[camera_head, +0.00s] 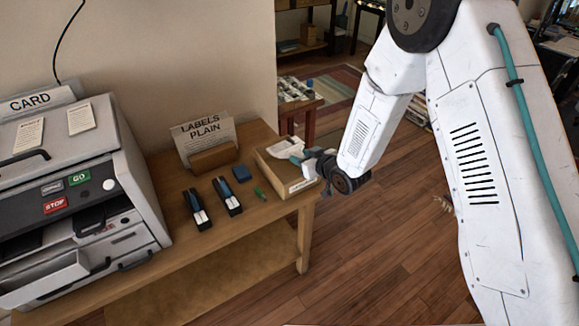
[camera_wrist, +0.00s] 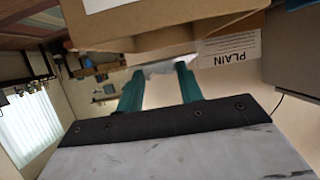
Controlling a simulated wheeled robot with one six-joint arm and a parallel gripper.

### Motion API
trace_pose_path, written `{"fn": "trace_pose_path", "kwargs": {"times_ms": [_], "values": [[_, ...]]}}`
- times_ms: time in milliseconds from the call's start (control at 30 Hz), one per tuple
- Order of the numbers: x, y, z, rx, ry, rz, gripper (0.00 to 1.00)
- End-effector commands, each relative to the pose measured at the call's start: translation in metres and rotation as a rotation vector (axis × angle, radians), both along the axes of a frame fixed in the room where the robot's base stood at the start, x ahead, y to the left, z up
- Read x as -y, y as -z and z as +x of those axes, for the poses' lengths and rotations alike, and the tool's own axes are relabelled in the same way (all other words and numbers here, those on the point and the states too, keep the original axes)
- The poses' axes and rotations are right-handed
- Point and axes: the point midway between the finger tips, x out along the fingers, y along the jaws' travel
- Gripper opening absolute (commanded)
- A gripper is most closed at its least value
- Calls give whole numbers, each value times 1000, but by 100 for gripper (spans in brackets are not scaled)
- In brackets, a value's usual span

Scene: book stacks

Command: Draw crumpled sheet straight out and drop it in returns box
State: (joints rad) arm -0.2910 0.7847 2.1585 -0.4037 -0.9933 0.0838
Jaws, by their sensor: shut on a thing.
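The crumpled white sheet (camera_wrist: 158,70) is between the two teal fingertips of my gripper (camera_wrist: 158,72) in the wrist view. My gripper (camera_head: 298,160) is shut on it. In the head view, white paper (camera_head: 290,147) shows at the fingertips, over the open cardboard box (camera_head: 268,178) at the right end of the table. This box has a white label on its front, too small to read, so I cannot be sure it is the returns box. Cardboard (camera_wrist: 170,32) also fills the top of the wrist view, close to the fingers. My wrist hides part of the box's right side.
A grey card printer (camera_head: 130,165) with an open tray stands on the wooden table (camera_head: 230,238) at the left. A "LABELS PLAIN" holder (camera_head: 212,155), two black staplers (camera_head: 228,196), a blue block (camera_head: 242,173) and a green marker (camera_head: 261,195) lie between. The front table strip is clear.

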Motion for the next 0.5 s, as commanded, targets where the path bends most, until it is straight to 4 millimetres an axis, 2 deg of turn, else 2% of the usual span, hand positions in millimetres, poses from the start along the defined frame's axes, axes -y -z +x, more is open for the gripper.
{"fn": "trace_pose_path", "kwargs": {"times_ms": [200,500], "values": [[0,18,0,0,1,0,16],[3,21,1,1,4,1,16]]}}
